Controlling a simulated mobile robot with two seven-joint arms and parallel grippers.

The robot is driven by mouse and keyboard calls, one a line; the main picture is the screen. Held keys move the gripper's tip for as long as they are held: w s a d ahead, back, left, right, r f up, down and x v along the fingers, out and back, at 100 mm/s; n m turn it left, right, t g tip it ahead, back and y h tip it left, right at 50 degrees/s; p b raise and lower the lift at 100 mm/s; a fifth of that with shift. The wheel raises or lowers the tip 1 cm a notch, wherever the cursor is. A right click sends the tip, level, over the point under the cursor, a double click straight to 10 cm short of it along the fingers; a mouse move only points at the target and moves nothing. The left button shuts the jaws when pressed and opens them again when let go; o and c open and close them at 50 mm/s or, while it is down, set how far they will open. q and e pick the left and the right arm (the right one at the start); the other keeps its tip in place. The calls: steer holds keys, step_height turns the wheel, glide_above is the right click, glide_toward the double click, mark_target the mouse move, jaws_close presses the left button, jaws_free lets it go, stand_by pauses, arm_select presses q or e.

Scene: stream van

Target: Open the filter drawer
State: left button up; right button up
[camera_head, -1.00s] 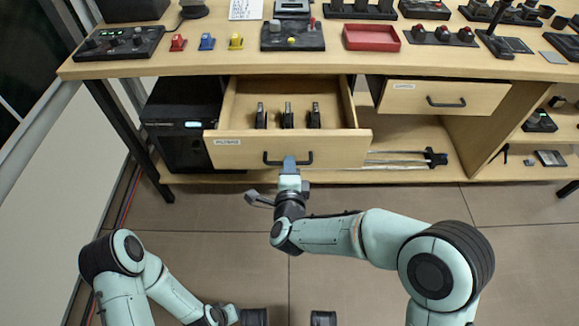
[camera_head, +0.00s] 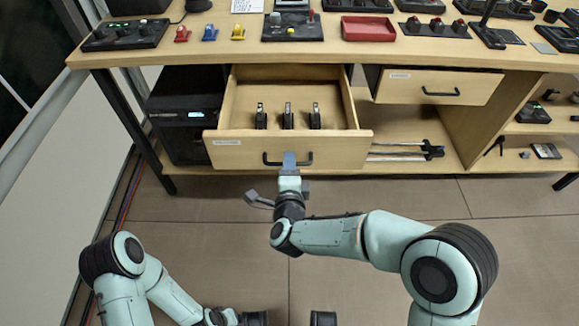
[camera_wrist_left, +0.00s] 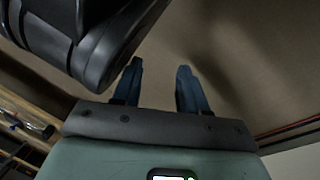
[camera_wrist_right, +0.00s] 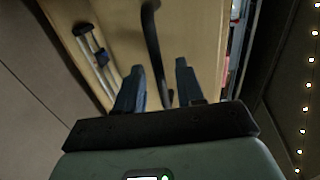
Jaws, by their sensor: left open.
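The filter drawer (camera_head: 340,150) is a light wooden drawer with a white label, below the worktop. It stands pulled well out, with several slim black items (camera_head: 288,116) inside. Its black handle (camera_head: 273,161) is at the middle of its front. My right gripper (camera_head: 289,161) is at the handle. Some gap shows around the bar there. My left gripper (camera_wrist_left: 160,75) is open and empty above the floor, away from the drawer.
A second, shut drawer (camera_head: 478,88) is to the right. A black device (camera_head: 180,140) stands left of the open drawer. Silver rods (camera_head: 400,155) lie on the lower shelf. The worktop above carries a red tray (camera_head: 368,28) and control panels. The floor in front is clear.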

arm_select(q)
steer(key=shift+t, duration=0.8)
steer(key=w+r, duration=0.1)
steer(key=w+r+p, duration=0.2)
steer(key=w+r, duration=0.1)
steer(key=shift+w+d, duration=0.1)
steer(key=shift+d, duration=0.25)
arm_select(e)
steer(key=v, duration=1.3)
steer(key=shift+s, duration=0.2)
